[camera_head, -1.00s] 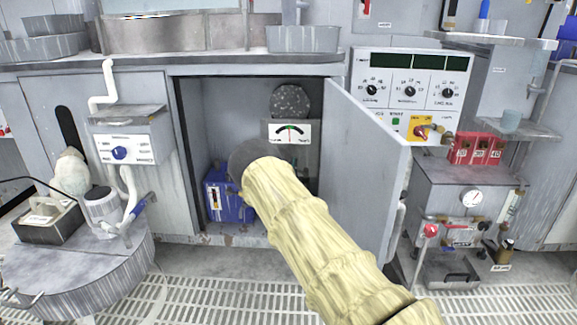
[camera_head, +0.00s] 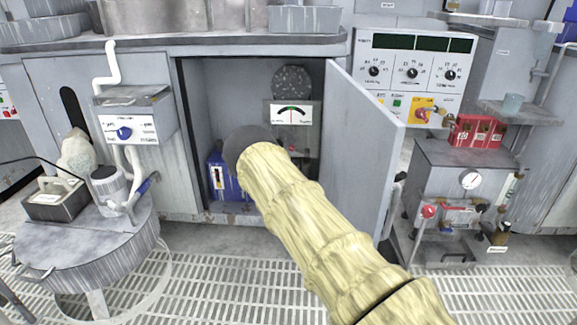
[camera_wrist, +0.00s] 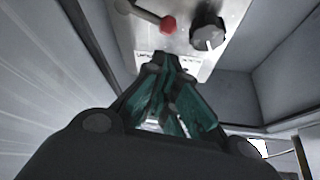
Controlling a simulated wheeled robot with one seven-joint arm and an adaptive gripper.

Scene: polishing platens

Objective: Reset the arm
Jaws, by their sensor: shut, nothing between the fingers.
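My arm, in a pale yellow sleeve, reaches into an open grey cabinet (camera_head: 228,95) in the head view. Its dark round end is inside the opening, and my gripper is hidden behind it there. In the wrist view my gripper (camera_wrist: 165,68) is shut, with its teal and dark fingers together and nothing seen between them. Beyond the fingertips is a light panel (camera_wrist: 185,50) with a red-tipped lever (camera_wrist: 165,23) and a black knob (camera_wrist: 208,36). I cannot tell whether the fingertips touch the panel.
The cabinet door (camera_head: 362,150) stands open just right of my arm. A gauge box (camera_head: 293,114) and a blue box (camera_head: 222,178) are inside. The floor grating is clear in front.

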